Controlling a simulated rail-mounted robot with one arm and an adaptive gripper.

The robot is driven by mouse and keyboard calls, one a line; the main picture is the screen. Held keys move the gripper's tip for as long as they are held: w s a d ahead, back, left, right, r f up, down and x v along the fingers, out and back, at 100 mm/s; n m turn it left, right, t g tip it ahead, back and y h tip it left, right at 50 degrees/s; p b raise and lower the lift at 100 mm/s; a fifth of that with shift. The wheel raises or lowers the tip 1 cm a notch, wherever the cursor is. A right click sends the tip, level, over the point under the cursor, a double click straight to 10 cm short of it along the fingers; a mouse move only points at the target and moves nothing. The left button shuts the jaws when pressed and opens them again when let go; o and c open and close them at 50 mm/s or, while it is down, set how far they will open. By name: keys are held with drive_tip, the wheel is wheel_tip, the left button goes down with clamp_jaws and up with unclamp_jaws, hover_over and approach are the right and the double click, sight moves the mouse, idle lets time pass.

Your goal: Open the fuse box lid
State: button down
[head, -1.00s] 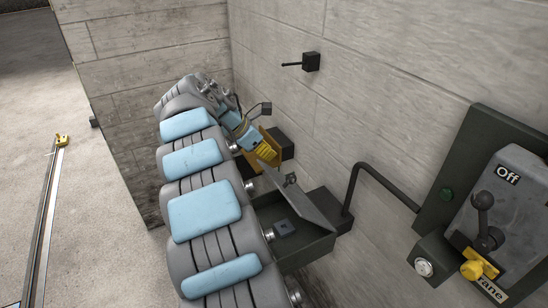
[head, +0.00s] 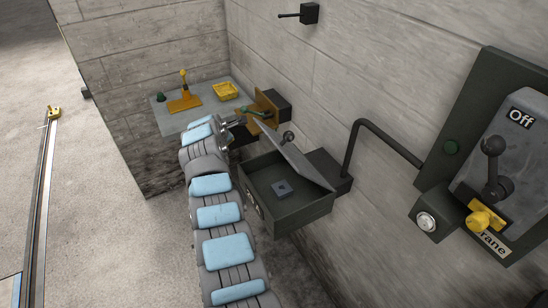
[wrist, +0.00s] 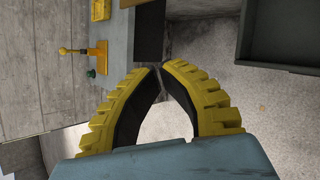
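The fuse box (head: 262,217) is a dark grey-green open-topped box on the wall. Its lid (head: 300,160) stands raised and tilted on the wall side, with a dark round knob (head: 288,136) near its top edge. A small dark square piece (head: 281,188) lies inside. In the wrist view, a dark box wall, apparently the fuse box (wrist: 285,68), shows at the upper right, apart from my fingers. My gripper (wrist: 161,66) has its yellow ridged fingers brought together at the tips, with nothing seen between them.
A grey shelf behind holds a yellow lever (head: 184,96), a yellow tray (head: 226,91) and a green button (head: 161,97). An orange-brown bracket (head: 263,105) sits on the wall. A bent pipe (head: 385,140) and a crane switch panel (head: 505,180) are to the right.

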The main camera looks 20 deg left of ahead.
drive_tip(key=s+d+f+m+t+y+b, duration=0.1)
drive_tip(key=s+f+t+y+b, duration=0.15)
drive_tip(key=f, duration=0.25)
drive_tip(key=s+d+f+t+y+b, duration=0.1)
drive_tip(key=f+t+b, duration=0.15)
drive_tip(key=f, duration=0.25)
drive_tip(key=s+d+f+m+t+h+b, duration=0.2)
drive_tip(key=s+d+t+b, duration=0.5)
drive_tip(key=s+d, duration=1.15)
drive_tip(key=w+a+r+t+p, duration=0.1)
drive_tip(key=w+r, duration=0.4)
drive_tip(key=w, duration=0.4)
drive_tip(key=w+a+r+p, duration=0.1)
drive_tip(key=w+r+p, duration=0.1)
drive_tip(key=w+r, duration=0.4)
drive_tip(key=shift+w+r+t+y, duration=0.25)
drive_tip(key=shift+w+t+y, duration=0.15)
drive_tip(key=shift+w, duration=1.65)
